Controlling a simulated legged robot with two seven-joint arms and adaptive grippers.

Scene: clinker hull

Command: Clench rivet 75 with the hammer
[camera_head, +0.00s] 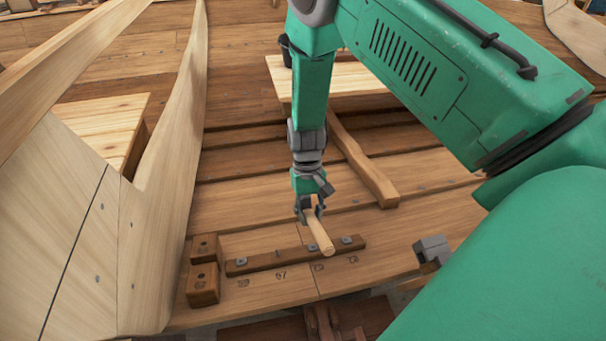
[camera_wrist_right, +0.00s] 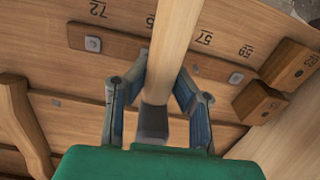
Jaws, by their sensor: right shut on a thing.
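My right gripper (camera_head: 310,207) is shut on a pale wooden handle (camera_head: 321,236), which I take to be the hammer's. The handle slants down over a dark batten (camera_head: 262,261) with square rivet plates. The handle also shows in the right wrist view (camera_wrist_right: 174,45), between the fingers (camera_wrist_right: 152,95). A dark block (camera_wrist_right: 153,122) sits at its lower end there; I cannot tell whether it is the hammer head. Numbers 59, 57 and 72 read beside the batten. The number between 57 and 72 (camera_head: 318,267) is unclear, and its rivet (camera_wrist_right: 150,22) is partly hidden by the handle.
Two dark wooden blocks (camera_head: 203,270) stand at the batten's left end. A grey metal block (camera_head: 432,248) lies to the right. A curved wooden piece (camera_head: 362,160) lies behind. Tall pale frames rise on the left.

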